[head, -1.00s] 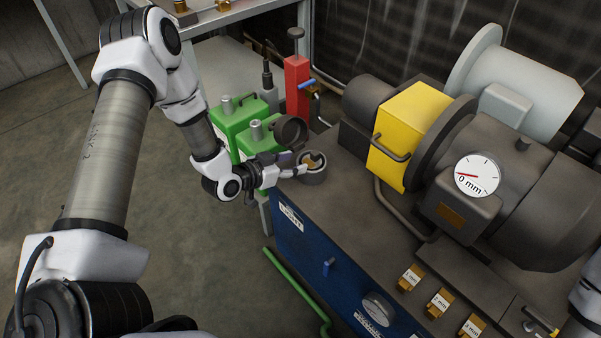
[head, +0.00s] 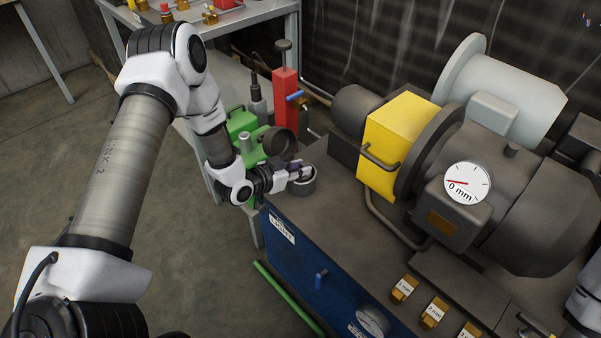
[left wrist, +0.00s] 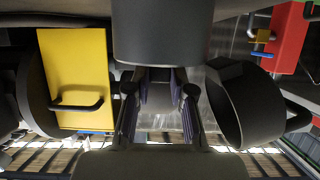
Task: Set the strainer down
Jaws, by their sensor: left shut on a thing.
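My left gripper (head: 300,172) is shut at the mouth of a dark round pot (head: 302,190) on the near left corner of the bench. The strainer (left wrist: 160,98) seems to be the small grey piece between the fingers in the left wrist view. The fingers and pot hide most of it, so I cannot tell if it touches the pot. The pot also fills the top middle of the left wrist view (left wrist: 163,32). The pot's dark round lid (head: 281,142) stands open behind it. My right gripper is out of view.
The yellow box (head: 396,140) with its handle and the big machine with a 0 mm gauge (head: 466,184) stand to the right. Brass blocks (head: 404,289) line the bench front.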

